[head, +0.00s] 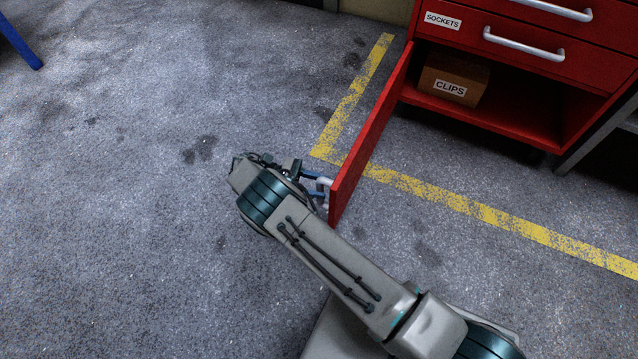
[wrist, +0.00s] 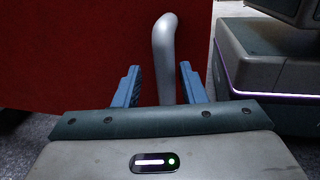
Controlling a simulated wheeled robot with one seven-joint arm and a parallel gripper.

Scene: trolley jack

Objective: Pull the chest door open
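The red chest door (head: 368,138) stands swung wide open, sticking out from the left side of the chest. It fills the left of the wrist view (wrist: 75,50). Its grey bar handle (head: 325,183) is on the door's outer face near the free edge. In the wrist view the handle (wrist: 165,50) runs between the two blue fingers of my gripper (wrist: 160,85), with a visible gap on each side. My gripper is open around the handle. In the head view my gripper (head: 316,184) is at the handle, partly hidden by my wrist.
The open compartment of the red chest (head: 520,110) holds a cardboard box labelled CLIPS (head: 453,78). Drawers with handles (head: 523,45) are above it. Yellow floor lines (head: 480,212) pass beneath the door. The floor to the left is clear; a blue leg (head: 20,42) stands at upper left.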

